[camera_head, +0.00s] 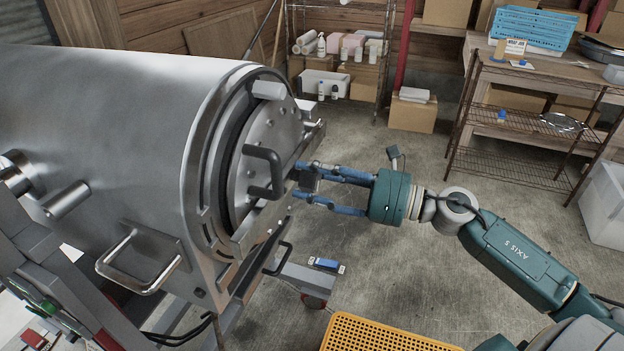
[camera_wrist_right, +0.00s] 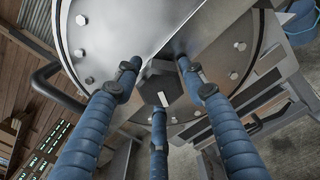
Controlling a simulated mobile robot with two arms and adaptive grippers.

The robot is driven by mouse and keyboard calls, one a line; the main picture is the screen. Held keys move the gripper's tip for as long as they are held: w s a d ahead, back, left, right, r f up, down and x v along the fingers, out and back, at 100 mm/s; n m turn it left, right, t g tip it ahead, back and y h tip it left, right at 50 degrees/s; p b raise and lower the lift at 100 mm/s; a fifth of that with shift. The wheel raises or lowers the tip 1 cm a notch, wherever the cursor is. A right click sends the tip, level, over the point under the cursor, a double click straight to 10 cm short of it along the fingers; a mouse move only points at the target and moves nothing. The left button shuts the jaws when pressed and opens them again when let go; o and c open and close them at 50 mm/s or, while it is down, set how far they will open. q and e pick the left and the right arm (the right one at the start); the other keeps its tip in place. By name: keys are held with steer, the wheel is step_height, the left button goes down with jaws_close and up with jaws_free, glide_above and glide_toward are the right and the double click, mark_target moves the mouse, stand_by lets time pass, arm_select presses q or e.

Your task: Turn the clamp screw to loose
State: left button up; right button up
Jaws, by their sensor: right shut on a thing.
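The clamp screw shows as a dark knob (camera_head: 308,182) at the front of the round lid (camera_head: 265,150) on a large metal drum. My right gripper (camera_head: 303,181) reaches it from the right, its blue fingers shut around the knob. In the right wrist view the dark knob (camera_wrist_right: 163,88) with a white mark sits between the three blue finger tips (camera_wrist_right: 158,85). A metal bar (camera_wrist_right: 172,30) runs over the lid near it. The fingers hide part of the knob, and its exact turn angle is hard to tell. My left gripper is not in view.
Black handles (camera_head: 266,172) stand out from the lid close to my fingers. A yellow crate (camera_head: 385,334) is at the bottom. A wire shelf (camera_head: 525,125) stands at the right, and cardboard boxes (camera_head: 412,112) sit at the back. The concrete floor between is mostly clear.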

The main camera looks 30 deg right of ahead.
steer(key=o, duration=1.2)
steer(key=shift+c, duration=0.2)
steer(key=v, duration=1.2)
